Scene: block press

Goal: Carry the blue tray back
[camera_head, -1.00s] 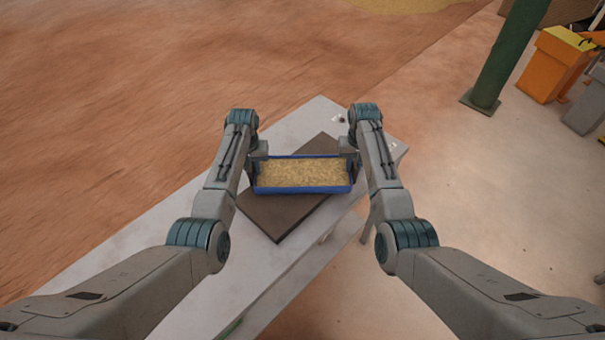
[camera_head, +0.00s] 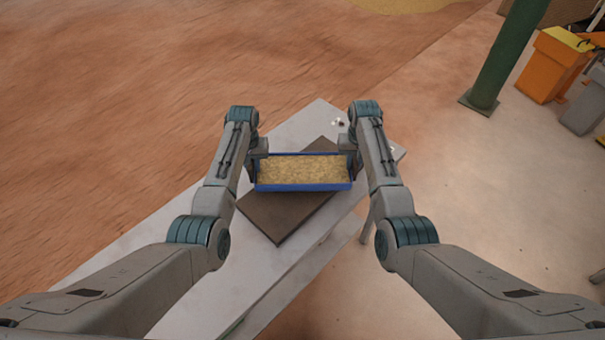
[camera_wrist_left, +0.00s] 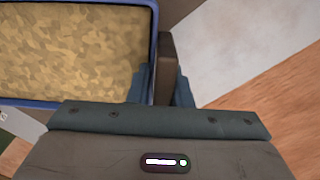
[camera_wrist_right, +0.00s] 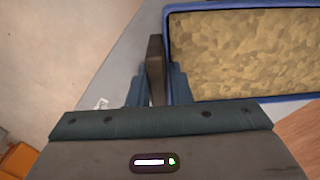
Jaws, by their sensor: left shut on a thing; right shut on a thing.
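The blue tray (camera_head: 303,187), filled with a tan, grainy material (camera_head: 300,169), is held level between my two grippers. In the head view it overlaps a dark brown board (camera_head: 275,220) on the grey table; the gap below it is hard to judge. My left gripper (camera_head: 257,166) is shut on the tray's left end, and my right gripper (camera_head: 350,165) on its right end. The tray (camera_wrist_left: 153,50) also shows in the left wrist view, beside a dark upright piece between the fingers. The right wrist view shows the tray (camera_wrist_right: 168,50) and a similar piece.
The long grey table (camera_head: 150,240) runs diagonally under the arms. Small items (camera_head: 340,122) lie near its far corner. A green post (camera_head: 505,55), an orange bin (camera_head: 553,65) and a grey bin (camera_head: 588,108) stand at the far right. Open floor lies to the left and right.

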